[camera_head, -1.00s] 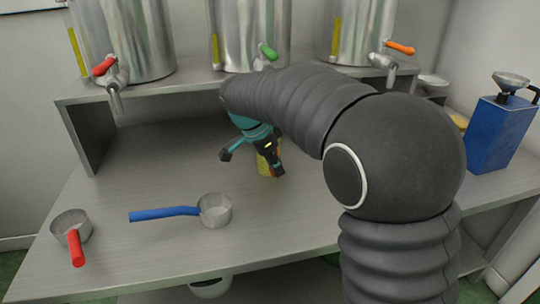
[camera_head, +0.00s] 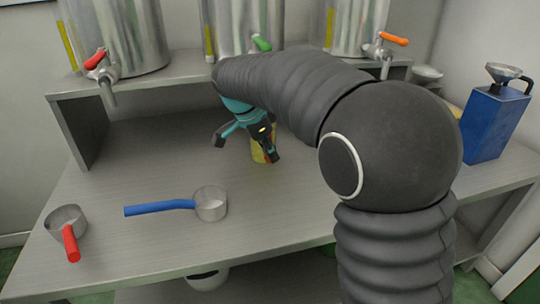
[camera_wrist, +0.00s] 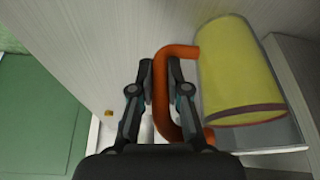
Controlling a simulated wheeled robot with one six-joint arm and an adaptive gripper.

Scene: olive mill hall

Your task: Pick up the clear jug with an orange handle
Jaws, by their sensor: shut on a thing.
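The jug holds a yellow content (camera_wrist: 240,70) and lies across the right of the wrist view. Its orange handle (camera_wrist: 160,108) runs between the fingers of my gripper (camera_wrist: 161,88), which is shut on it. In the head view the jug (camera_head: 258,154) is a small yellow patch behind and below my gripper (camera_head: 246,143), under the bend of my arm.
A blue-handled pan (camera_head: 211,204) and a red-handled pan (camera_head: 66,222) stand on the grey counter (camera_head: 150,260). A shelf (camera_head: 140,84) with steel tanks (camera_head: 125,35) and taps is behind. A blue can (camera_head: 494,125) with a funnel stands at right.

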